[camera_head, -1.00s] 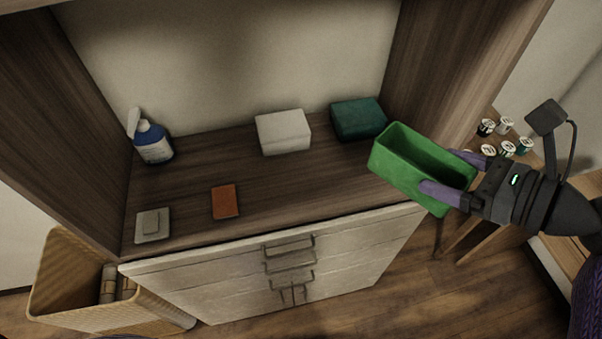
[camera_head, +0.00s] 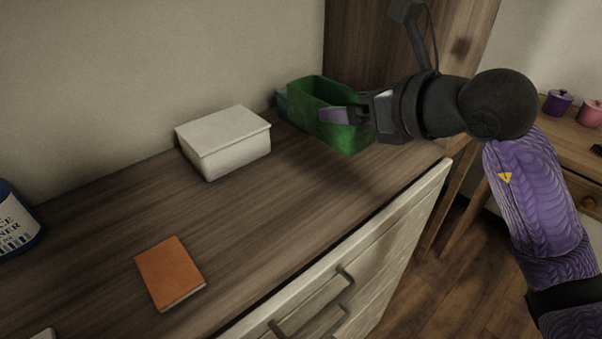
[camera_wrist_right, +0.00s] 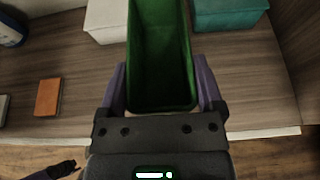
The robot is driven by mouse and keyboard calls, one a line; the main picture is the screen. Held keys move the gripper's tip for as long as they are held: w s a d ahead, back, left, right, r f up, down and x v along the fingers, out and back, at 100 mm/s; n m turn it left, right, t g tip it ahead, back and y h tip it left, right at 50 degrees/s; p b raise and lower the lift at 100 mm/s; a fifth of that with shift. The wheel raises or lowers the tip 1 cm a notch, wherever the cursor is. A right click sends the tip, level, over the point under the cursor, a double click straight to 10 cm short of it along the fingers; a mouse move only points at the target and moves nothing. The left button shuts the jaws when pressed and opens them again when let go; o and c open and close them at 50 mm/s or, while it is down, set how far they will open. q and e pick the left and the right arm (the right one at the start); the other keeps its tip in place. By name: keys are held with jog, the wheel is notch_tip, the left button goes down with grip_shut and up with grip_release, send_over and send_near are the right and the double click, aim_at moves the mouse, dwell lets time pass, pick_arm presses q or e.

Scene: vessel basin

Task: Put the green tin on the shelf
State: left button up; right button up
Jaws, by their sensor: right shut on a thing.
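The green tin (camera_head: 312,107) is an open, box-shaped container at the right end of the wooden shelf surface (camera_head: 240,215) in the head view. My right gripper (camera_head: 345,116) is shut on the green tin. In the right wrist view its purple fingers flank the tin (camera_wrist_right: 160,65) on both sides, near its close end. The tin is over the shelf surface; I cannot tell whether its base touches the wood.
A white lidded box (camera_head: 225,143) stands left of the tin. A teal box (camera_wrist_right: 230,12) sits behind it, mostly hidden in the head view. An orange book-like item (camera_head: 170,273) lies in front, and a blue bottle (camera_head: 14,220) stands far left. Bare wood lies between them.

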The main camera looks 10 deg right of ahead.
notch_tip(320, 180, down, 9)
jog(key=b, duration=0.3)
jog(key=shift+b, duration=0.35)
jog(key=shift+f, duration=0.25)
jog(key=shift+r, duration=0.15)
jog(key=o, duration=1)
jog(key=shift+o, duration=0.2)
jog(key=shift+s+r, duration=0.1)
jog(key=shift+r, duration=0.05)
jog(key=p+v, duration=0.1)
jog(key=v, duration=1)
jog(key=shift+s+d+p, duration=0.25)
jog(key=shift+p, duration=0.05)
